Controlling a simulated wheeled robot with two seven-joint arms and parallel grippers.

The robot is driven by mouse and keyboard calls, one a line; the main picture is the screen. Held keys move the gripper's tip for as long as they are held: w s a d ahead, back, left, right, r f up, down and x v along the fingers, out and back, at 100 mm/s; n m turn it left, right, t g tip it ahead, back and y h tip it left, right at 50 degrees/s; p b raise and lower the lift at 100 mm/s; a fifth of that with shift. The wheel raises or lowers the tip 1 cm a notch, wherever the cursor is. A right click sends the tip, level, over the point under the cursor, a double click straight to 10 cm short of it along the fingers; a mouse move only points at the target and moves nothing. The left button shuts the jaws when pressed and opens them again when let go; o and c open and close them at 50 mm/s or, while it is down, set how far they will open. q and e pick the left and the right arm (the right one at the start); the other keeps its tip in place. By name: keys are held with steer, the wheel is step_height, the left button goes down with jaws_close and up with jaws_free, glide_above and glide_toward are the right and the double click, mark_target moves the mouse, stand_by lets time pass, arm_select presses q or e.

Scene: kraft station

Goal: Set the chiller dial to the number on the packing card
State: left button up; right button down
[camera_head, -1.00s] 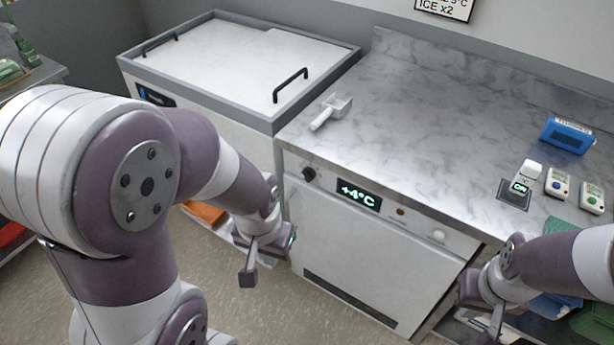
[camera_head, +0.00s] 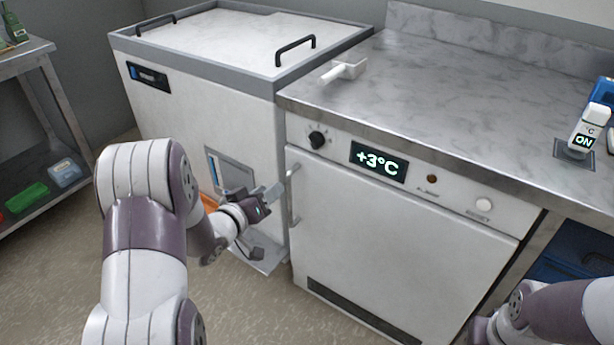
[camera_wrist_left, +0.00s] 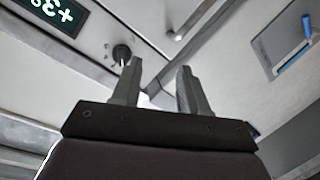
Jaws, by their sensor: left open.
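The black chiller dial (camera_head: 317,140) is on the white front panel of the chiller, left of the display (camera_head: 378,161), which reads +3°C. The dial (camera_wrist_left: 121,52) and part of the display (camera_wrist_left: 52,14) also show in the left wrist view. My left gripper (camera_head: 272,194) is below and left of the dial, close to the chiller's vertical door handle (camera_head: 294,194). In the wrist view its two fingers (camera_wrist_left: 160,78) are apart with nothing held, and the dial is clear of them. My right gripper (camera_head: 484,330) is mostly cut off at the bottom edge. The packing card is out of view.
A white scoop (camera_head: 344,70) lies on the marble counter (camera_head: 440,85). A chest with a grey-rimmed lid (camera_head: 220,40) stands left of the chiller. An amber light (camera_head: 431,178) and a RESET button (camera_head: 484,205) are right of the display.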

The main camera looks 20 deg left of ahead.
arm_select(q)
steer(key=t+h, duration=0.2)
glide_toward(311, 144)
steer(key=shift+n, duration=0.3)
steer(key=b+x, duration=0.2)
steer(key=x, duration=0.5)
steer(key=shift+w+d+f, duration=0.15)
steer(key=shift+w, duration=0.4)
arm_select(e)
steer(key=shift+f, duration=0.95)
arm_select(q)
jaws_close()
